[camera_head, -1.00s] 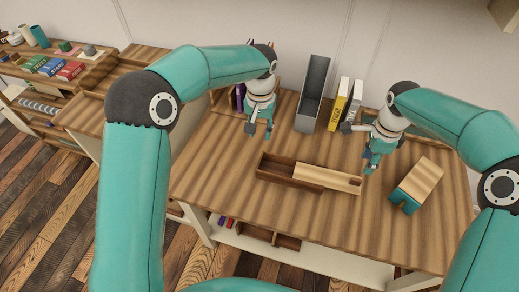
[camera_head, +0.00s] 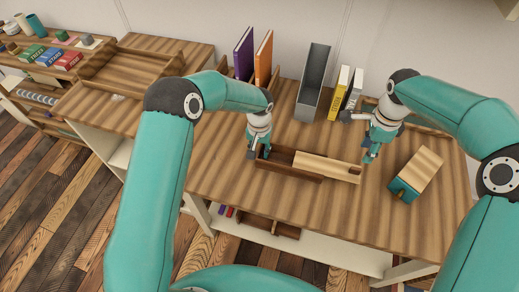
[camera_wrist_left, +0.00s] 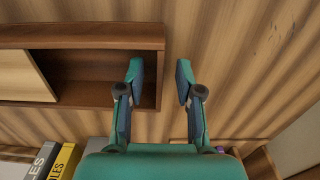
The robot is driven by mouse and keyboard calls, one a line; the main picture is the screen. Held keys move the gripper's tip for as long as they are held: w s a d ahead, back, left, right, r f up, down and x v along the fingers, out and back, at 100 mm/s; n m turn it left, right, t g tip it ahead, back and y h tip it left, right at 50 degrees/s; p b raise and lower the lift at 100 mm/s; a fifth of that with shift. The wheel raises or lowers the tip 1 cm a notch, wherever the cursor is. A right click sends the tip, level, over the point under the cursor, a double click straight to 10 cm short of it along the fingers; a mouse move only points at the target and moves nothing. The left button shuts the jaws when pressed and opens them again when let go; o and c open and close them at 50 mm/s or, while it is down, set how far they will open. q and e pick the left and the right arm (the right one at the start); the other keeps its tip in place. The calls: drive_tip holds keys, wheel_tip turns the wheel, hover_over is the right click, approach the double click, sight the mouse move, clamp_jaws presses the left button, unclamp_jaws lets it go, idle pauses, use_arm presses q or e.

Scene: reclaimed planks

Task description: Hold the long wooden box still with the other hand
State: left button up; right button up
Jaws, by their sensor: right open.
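The long wooden box (camera_head: 290,172) lies on the table, dark brown, with a pale sliding lid (camera_head: 327,167) over its right part and its left part open and empty. The box also shows in the left wrist view (camera_wrist_left: 85,106). My left gripper (camera_head: 259,151) is open at the box's left end. In the left wrist view its fingers (camera_wrist_left: 159,75) stand on either side of the end wall, one over the open inside, one outside, with gaps to the wall. My right gripper (camera_head: 370,156) is open beside the right end of the lid.
A teal-and-wood block (camera_head: 416,175) lies right of the box. A grey file holder (camera_head: 313,85), yellow book (camera_head: 340,92) and purple and orange books (camera_head: 263,60) stand behind. An empty wooden tray (camera_head: 135,72) is at the left. The table front is clear.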

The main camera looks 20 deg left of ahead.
use_arm(q)
drive_tip(key=shift+f, duration=0.1)
clamp_jaws()
idle(0.8)
